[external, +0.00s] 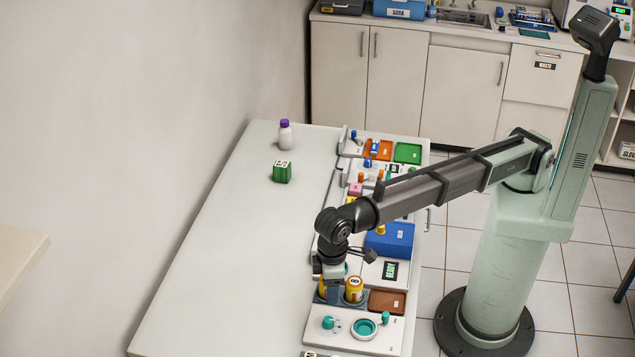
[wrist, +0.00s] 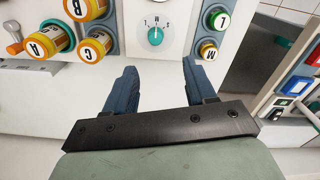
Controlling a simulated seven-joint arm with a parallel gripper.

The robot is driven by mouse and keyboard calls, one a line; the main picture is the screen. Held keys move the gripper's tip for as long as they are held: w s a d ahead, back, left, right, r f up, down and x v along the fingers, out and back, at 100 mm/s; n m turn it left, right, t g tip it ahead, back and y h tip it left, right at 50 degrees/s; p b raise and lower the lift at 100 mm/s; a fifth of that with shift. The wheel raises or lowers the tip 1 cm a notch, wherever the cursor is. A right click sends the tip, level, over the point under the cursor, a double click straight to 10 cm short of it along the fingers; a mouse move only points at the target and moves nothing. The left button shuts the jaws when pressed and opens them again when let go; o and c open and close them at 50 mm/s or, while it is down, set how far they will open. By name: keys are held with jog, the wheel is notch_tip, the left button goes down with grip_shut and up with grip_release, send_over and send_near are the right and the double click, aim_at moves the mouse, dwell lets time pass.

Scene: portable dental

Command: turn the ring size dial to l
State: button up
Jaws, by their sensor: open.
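The ring size dial (wrist: 155,36) is a round teal knob on a white panel in the wrist view. A pale mark on it points roughly up in the picture, toward the middle of small printed marks too small to read surely. My gripper (wrist: 159,76) is open, with its two blue fingers apart and empty. The dial lies beyond the fingertips, between their directions, with no contact visible. In the external view my gripper (external: 333,272) is over the near end of the bench, partly hidden by the wrist. A teal knob (external: 328,322) shows on the white panel there; I cannot tell whether it is the same dial.
Orange bottles with letter labels (wrist: 96,46) stand left of the dial in the wrist view. Round green and yellow-ringed pieces (wrist: 208,49) sit to its right. A brown tray (external: 387,302) and blue box (external: 391,239) are near my arm.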

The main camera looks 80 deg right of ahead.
aim_at(329, 319)
jog(key=f, duration=1.3)
jog(key=shift+w+d+f, duration=0.3)
jog(key=shift+w+d, duration=0.05)
grip_shut()
